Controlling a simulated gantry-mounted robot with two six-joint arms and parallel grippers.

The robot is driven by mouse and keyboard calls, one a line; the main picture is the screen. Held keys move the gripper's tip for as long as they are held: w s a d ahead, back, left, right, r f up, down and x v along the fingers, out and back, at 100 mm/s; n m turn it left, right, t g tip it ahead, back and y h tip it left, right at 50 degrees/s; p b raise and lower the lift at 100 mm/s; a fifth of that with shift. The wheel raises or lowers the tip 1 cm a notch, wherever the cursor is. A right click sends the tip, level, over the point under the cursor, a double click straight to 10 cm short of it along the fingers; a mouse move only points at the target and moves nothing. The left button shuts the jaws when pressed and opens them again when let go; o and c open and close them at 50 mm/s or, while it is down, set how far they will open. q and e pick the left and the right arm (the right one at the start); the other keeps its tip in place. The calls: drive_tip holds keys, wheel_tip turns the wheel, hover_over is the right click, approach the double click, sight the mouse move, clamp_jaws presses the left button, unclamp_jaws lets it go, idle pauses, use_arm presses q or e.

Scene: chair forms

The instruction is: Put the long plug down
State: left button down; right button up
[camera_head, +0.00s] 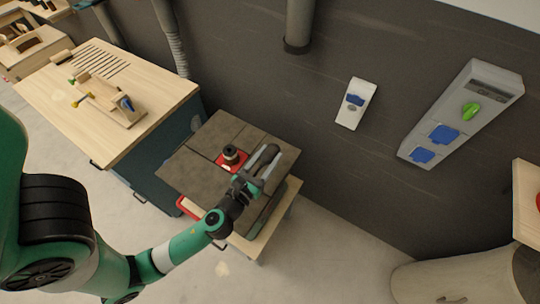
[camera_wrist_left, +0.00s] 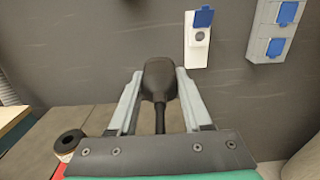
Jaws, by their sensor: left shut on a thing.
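The long plug (camera_wrist_left: 158,82) is black, with a wide body and a thinner stem or cable running back towards me. In the left wrist view it sits between the two grey fingers of my left gripper (camera_wrist_left: 158,88), which is shut on it. In the head view my left gripper (camera_head: 268,162) is over the right part of a dark grey worktop (camera_head: 190,165), and the dark plug (camera_head: 269,152) shows at its fingers. I cannot tell whether the plug touches the worktop. My right gripper is not in view.
A black round part (camera_head: 230,153) on a red base stands just left of my gripper. A wooden workbench (camera_head: 160,90) with tools is at the left. A white socket (camera_head: 356,104) and a grey socket panel (camera_head: 460,113) with blue covers are on the dark wall.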

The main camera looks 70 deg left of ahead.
use_arm(q)
drive_tip(key=w+a+f+b, duration=0.1)
drive_tip(key=f, duration=0.1)
drive_tip(key=a+f+b, duration=0.1)
drive_tip(key=a+f, duration=0.1)
drive_tip(key=w+a+f+b, duration=0.1)
drive_tip(key=a+f, duration=0.1)
drive_tip(key=shift+w+a, duration=0.2)
drive_tip(key=shift+w, duration=0.1)
drive_tip(key=shift+w+a, duration=0.1)
drive_tip(key=shift+a, duration=0.05)
